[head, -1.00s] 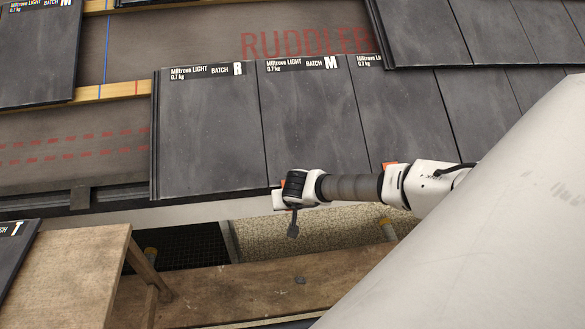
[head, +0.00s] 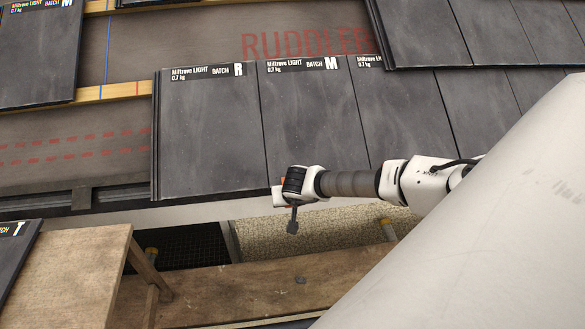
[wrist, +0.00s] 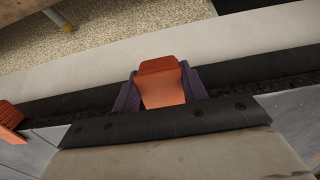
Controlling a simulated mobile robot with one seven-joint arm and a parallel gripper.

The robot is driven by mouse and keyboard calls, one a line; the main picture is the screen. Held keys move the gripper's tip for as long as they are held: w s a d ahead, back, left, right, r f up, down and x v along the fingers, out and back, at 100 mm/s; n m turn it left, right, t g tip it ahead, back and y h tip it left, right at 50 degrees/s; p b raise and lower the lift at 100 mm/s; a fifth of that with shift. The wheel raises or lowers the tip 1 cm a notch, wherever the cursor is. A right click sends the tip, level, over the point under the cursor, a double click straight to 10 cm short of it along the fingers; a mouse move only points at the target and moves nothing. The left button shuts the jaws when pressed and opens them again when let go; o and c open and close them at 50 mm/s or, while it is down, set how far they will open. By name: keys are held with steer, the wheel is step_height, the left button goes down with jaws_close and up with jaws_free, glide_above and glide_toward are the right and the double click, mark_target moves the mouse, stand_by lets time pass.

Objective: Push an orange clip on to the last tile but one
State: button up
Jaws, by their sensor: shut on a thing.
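An orange clip (wrist: 163,83) sits between the dark purple fingers of my gripper (wrist: 161,92) in the wrist view. My gripper is shut on it, at the dark lower edge of the tile row. In the head view my gripper (head: 281,196) is at the lower left corner of the second tile from the left, marked M (head: 312,125). The end tile, marked R (head: 210,130), lies to its left. The gripper hides most of the clip in the head view, so I cannot tell how far it is on the tile.
Another orange clip (wrist: 10,121) shows at the left edge of the wrist view. Below the eave are a pale gutter board, a wooden plank (head: 250,285) and a wooden bench (head: 75,265). A tile marked T (head: 12,250) lies at the left.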

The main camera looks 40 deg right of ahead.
steer(key=shift+w+d+r, duration=0.1)
steer(key=shift+w+r, duration=0.05)
steer(key=shift+w, duration=0.05)
steer(key=o, duration=1.5)
steer(key=shift+c, duration=0.2)
steer(key=shift+s, duration=0.1)
steer(key=p+v, duration=0.3)
steer(key=v, duration=0.4)
